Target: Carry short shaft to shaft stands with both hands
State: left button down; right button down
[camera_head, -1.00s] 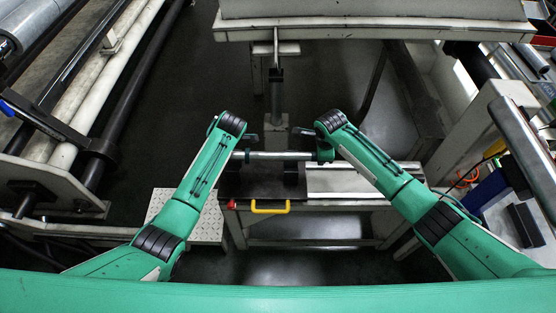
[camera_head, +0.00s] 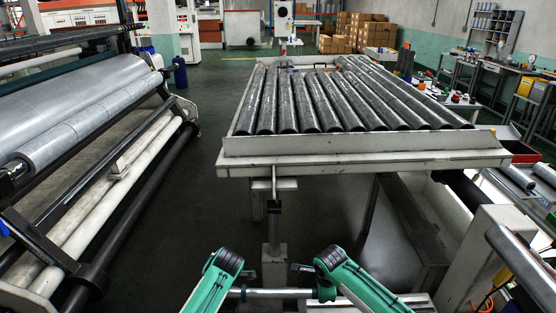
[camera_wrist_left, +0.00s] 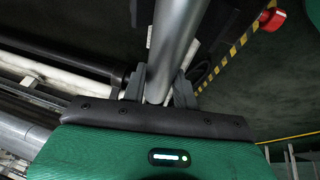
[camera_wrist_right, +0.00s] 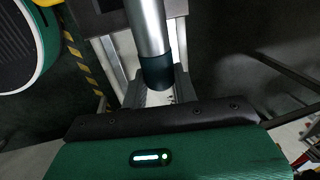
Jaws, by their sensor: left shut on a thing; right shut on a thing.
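A short silver shaft (camera_head: 275,293) lies crosswise between my two grippers at the bottom of the head view, roughly level. My left gripper (camera_wrist_left: 158,92) is shut on the shaft, which runs up between its fingers in the left wrist view (camera_wrist_left: 175,50). My right gripper (camera_wrist_right: 157,90) is shut around the shaft's dark end sleeve (camera_wrist_right: 157,71); the silver part shows above it in the right wrist view (camera_wrist_right: 147,27). I cannot pick out the shaft stands for certain.
A pale table (camera_head: 350,162) with several dark rollers (camera_head: 330,100) stands ahead. A winding machine with a large film roll (camera_head: 75,110) is on the left. Dark open floor (camera_head: 215,190) lies between. A pale frame (camera_head: 485,250) stands at the right.

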pick_arm(q)
jog(key=shift+r, duration=0.15)
pick_arm(e)
jog(key=shift+r, duration=0.15)
